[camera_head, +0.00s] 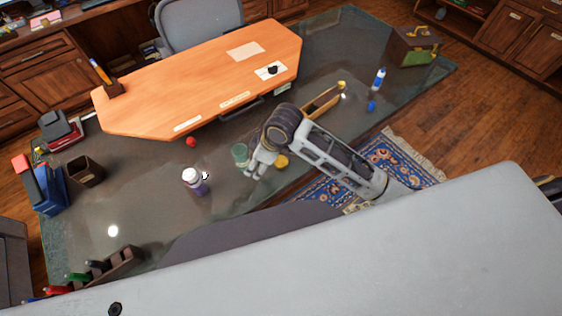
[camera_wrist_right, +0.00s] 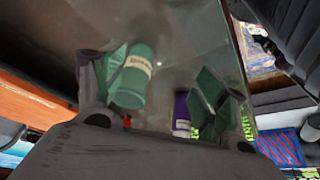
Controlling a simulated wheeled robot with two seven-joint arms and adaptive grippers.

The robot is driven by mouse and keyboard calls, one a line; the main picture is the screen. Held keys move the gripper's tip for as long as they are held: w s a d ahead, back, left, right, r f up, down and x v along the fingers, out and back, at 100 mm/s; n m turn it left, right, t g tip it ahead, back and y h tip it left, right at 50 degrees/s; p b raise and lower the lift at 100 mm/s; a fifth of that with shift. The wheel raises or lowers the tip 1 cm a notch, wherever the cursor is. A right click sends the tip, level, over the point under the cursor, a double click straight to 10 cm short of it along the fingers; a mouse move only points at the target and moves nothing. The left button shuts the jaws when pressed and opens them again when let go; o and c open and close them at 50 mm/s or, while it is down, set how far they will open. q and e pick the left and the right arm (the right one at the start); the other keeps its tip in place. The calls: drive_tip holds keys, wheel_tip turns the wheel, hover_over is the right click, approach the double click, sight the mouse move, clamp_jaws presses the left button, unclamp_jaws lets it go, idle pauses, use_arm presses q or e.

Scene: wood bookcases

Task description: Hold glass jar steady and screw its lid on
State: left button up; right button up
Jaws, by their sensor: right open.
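A green jar (camera_head: 240,153) stands on the dark glass desk top, just left of my right gripper (camera_head: 255,169). In the right wrist view the jar (camera_wrist_right: 133,78) shows a pale label and appears close to the left finger. My right gripper (camera_wrist_right: 158,100) is open, with its two fingers apart and nothing clasped. A yellow round piece (camera_head: 282,161), perhaps the lid, lies right of the gripper, close to it. My left gripper is out of view.
A white and purple bottle (camera_head: 195,180) stands left of the jar, and a small red item (camera_head: 191,142) lies behind it. A wooden tray (camera_head: 322,103) lies beyond my right arm. An orange wood desk panel (camera_head: 200,85) is behind.

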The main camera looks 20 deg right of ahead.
drive_tip(key=shift+r+n, duration=0.55)
drive_tip(key=shift+n, duration=0.25)
wheel_tip(320, 180, up, 3)
drive_tip(key=n+g+h, duration=0.2)
drive_tip(key=n+h, duration=0.1)
drive_tip(key=h, duration=0.1)
hover_over(281, 161)
drive_tip(key=shift+a+r, duration=0.15)
wheel_tip(281, 161, down, 8)
drive_tip(key=shift+f, duration=0.25)
idle(0.6)
drive_tip(key=shift+f, duration=0.1)
drive_tip(key=shift+f, duration=2.55)
